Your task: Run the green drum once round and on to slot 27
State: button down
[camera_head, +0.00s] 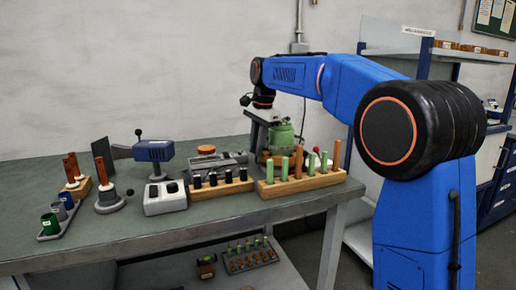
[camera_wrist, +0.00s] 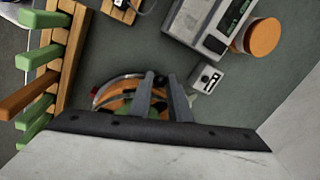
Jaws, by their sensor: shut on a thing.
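The green drum (camera_head: 281,138) stands upright on a round orange-brown base at the back right of the bench. In the wrist view, a little green of the drum (camera_wrist: 160,113) shows between my fingers, above the round orange base (camera_wrist: 112,97) with its dark curved band. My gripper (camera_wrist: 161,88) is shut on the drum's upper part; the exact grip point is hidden. Slot numbers cannot be read, and I cannot make out slot 27.
A wooden rack (camera_head: 303,184) with green and brown pegs stands close in front of the drum. A rack of dark pegs (camera_head: 219,187), a grey control box (camera_head: 165,199) and a blue device (camera_head: 153,151) stand further left. A small grey box (camera_wrist: 208,79) sits near the base.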

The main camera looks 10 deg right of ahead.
dwell(0.4)
jog(key=c, duration=1.9)
grip_release()
jog(key=shift+c, duration=0.2)
notch_tip(320, 180, up, 17)
jog(key=s+d, duration=0.1)
jog(key=s, duration=0.1)
jog(key=shift+s+d, duration=0.4)
jog(key=s+d+f+n+t, duration=0.1)
jog(key=s+d+f+n, duration=0.25)
jog(key=s+f, duration=0.45)
jog(key=s+d+f+n+t, duration=0.1)
jog(key=s+d+f+n, duration=0.3)
jog(key=s, duration=0.8)
jog(key=s+d+f+n, duration=0.2)
jog(key=s+d+f, duration=0.1)
jog(key=s+f, duration=0.7)
jog(key=s+d+f+n+t+h, duration=0.1)
jog(key=s+d+f+n, duration=0.1)
jog(key=s+f, duration=0.9)
notch_tip(320, 180, down, 4)
jog(key=shift+s+d+f, duration=0.1)
jog(key=shift+s+d, duration=0.2)
jog(key=shift+d, duration=0.3)
